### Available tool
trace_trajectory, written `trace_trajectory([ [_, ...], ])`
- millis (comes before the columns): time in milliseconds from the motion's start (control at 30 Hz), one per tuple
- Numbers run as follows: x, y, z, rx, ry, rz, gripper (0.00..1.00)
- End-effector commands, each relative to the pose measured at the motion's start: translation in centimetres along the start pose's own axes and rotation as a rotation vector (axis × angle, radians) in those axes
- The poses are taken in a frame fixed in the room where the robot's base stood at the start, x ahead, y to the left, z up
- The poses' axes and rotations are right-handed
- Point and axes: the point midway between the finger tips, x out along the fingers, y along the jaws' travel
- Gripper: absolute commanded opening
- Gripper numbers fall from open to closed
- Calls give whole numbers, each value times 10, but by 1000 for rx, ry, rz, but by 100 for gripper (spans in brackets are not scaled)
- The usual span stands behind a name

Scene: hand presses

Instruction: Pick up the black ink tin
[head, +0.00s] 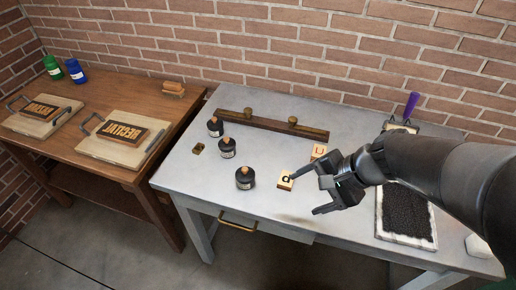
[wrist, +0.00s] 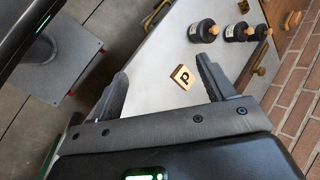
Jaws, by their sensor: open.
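Three round black tins with pale labels and orange-brown knobs stand upright on the grey metal table (head: 205,176). The nearest black tin (head: 245,180) is at the table's front middle; a second black tin (head: 227,149) and a third black tin (head: 215,128) stand behind it. I cannot tell the inks apart from the labels. In the wrist view the tins (wrist: 203,32) line up at the upper right, beyond the fingers. My gripper (head: 306,190) is open and empty, right of the nearest tin and apart from it. It also shows in the wrist view (wrist: 163,70).
A letter block (head: 286,181) lies between my gripper and the nearest tin. Another block (head: 319,152) is behind. A long dark wooden bar (head: 268,124) lies at the back. A black-filled tray (head: 405,217) is right. A wooden table (head: 75,155) with two framed plates stands left.

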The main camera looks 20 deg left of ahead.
Motion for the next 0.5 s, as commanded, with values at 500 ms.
trace_trajectory([
  [500,121,-52,-31,790,-380,-284,75],
])
